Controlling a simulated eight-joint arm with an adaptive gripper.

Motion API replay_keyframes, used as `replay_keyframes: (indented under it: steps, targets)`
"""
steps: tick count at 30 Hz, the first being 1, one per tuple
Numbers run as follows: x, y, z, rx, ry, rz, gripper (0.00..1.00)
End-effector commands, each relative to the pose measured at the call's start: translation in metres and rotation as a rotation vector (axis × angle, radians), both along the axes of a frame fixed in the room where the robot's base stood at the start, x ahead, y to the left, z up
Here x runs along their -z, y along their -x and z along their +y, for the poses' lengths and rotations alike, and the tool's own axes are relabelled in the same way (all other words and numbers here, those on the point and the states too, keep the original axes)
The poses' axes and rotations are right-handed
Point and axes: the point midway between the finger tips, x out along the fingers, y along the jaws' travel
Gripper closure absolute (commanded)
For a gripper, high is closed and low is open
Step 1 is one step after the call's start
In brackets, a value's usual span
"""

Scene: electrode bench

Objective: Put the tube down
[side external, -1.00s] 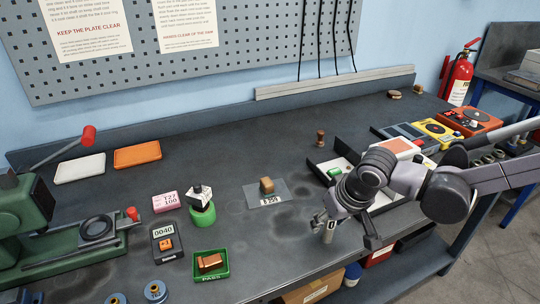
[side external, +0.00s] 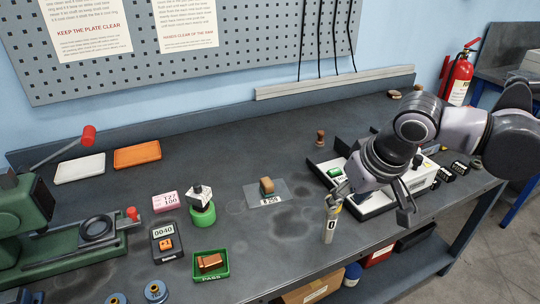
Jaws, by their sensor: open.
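A pale tube (side external: 331,225) with a small dark-on-white label stands roughly upright on the dark bench near its front edge. My gripper (side external: 370,203) is open at the upper right of the tube. One finger shows close by the tube's top, and the other is well to the right. I cannot tell whether the near finger touches the tube. The tube's foot seems to be on the bench top.
A green PASS tray (side external: 211,266) and a 0040 meter (side external: 166,243) are further left. A white-edged tray (side external: 375,210) sits behind my gripper. Bare bench surrounds the tube's left side.

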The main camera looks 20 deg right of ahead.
Motion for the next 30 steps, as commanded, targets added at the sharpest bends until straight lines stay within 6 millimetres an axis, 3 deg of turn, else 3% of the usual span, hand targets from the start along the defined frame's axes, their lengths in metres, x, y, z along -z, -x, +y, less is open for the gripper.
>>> replay_keyframes:
  steps: [5,8,15,21,25,30]
  targets:
    - [-0.009,0.004,-0.002,0.000,-0.001,-0.001,0.52]
    - [-0.008,0.005,-0.017,-0.003,-0.008,-0.008,0.52]
    - [0.012,0.021,-0.097,-0.038,-0.033,-0.088,0.52]
    - [0.031,0.038,-0.146,-0.062,-0.015,-0.182,0.52]
    - [0.037,0.044,-0.160,-0.069,0.002,-0.217,0.52]
    - [0.039,0.045,-0.164,-0.076,0.009,-0.229,0.52]
